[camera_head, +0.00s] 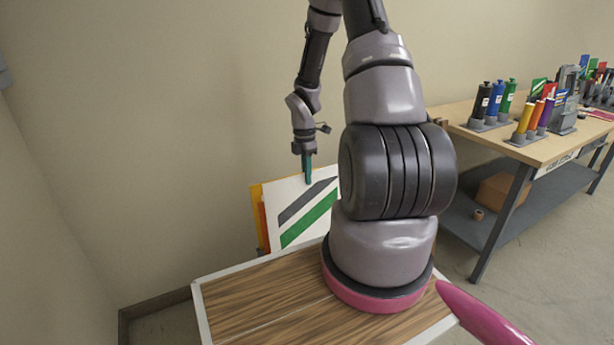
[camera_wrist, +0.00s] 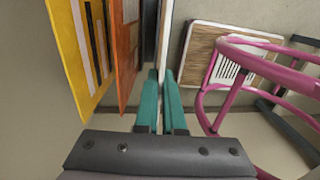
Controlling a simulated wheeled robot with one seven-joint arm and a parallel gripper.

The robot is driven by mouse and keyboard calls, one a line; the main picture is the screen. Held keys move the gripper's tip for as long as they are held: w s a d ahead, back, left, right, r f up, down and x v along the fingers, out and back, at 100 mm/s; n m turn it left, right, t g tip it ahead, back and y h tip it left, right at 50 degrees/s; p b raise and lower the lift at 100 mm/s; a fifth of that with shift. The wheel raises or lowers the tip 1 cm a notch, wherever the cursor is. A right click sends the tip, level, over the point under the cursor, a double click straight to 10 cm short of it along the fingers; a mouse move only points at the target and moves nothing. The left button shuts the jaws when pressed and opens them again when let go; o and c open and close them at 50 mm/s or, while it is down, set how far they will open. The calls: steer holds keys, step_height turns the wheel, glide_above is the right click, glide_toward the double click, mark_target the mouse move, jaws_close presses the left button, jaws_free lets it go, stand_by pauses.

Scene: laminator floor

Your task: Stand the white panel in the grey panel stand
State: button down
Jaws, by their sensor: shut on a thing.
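The white panel (camera_head: 318,192) has a grey and a green diagonal stripe and stands roughly upright beyond the wood-topped surface in the head view. My gripper (camera_head: 307,181) points down at its top edge, with teal fingers shut on it. In the wrist view my gripper (camera_wrist: 161,76) has its fingers close together around the thin panel (camera_wrist: 165,38), seen edge-on. My arm hides the panel's right part, and the wood top hides its bottom. I cannot make out the grey panel stand for certain.
An orange panel (camera_wrist: 127,55) and a yellow panel (camera_wrist: 78,50) stand just left of the held panel in the wrist view. A wall is close behind. A workbench (camera_head: 545,148) with bottles in racks stands at the right, with open floor before it.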

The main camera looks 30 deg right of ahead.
mark_target(309, 216)
steer(key=shift+f, duration=0.4)
steer(key=shift+s+f, duration=0.15)
steer(key=shift+f, duration=1.1)
steer(key=shift+s+f, duration=0.15)
steer(key=shift+f, duration=1.4)
steer(key=shift+s+f, duration=0.2)
steer(key=shift+f, duration=1.35)
steer(key=shift+s+f, duration=0.15)
steer(key=shift+f, duration=1.4)
steer(key=c, duration=0.9)
jaws_free()
steer(key=shift+c, duration=0.2)
